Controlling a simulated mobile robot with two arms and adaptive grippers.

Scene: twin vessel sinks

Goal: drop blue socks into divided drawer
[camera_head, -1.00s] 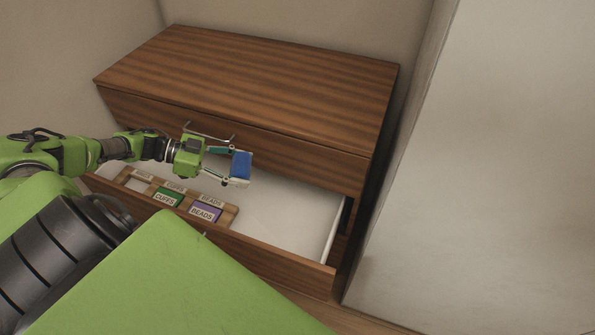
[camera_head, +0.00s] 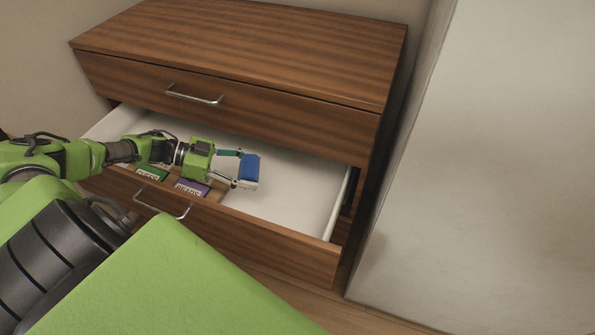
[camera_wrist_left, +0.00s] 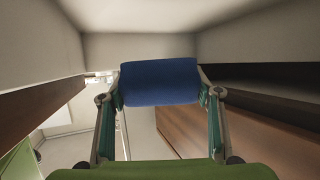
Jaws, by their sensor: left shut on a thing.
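The blue socks (camera_head: 250,168) are a small folded blue bundle held between the fingertips of my left gripper (camera_head: 244,170). In the left wrist view the blue bundle (camera_wrist_left: 160,82) sits between both fingers, which are shut on it. The gripper and bundle are over the open drawer (camera_head: 312,205), to the right of its divider tray (camera_head: 215,193). I cannot tell the exact height above the drawer floor. The tray holds a green box (camera_head: 152,173) labelled CUFFS and a purple box (camera_head: 191,187) labelled BEADS. My arm hides part of the tray. My right gripper is not in view.
The wooden dresser (camera_head: 245,45) has a closed upper drawer (camera_head: 270,110) directly behind and above the gripper. The open drawer's front panel (camera_head: 250,245) has a metal handle (camera_head: 160,205). A pale wall (camera_head: 480,160) stands at the right. The drawer's right part is empty.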

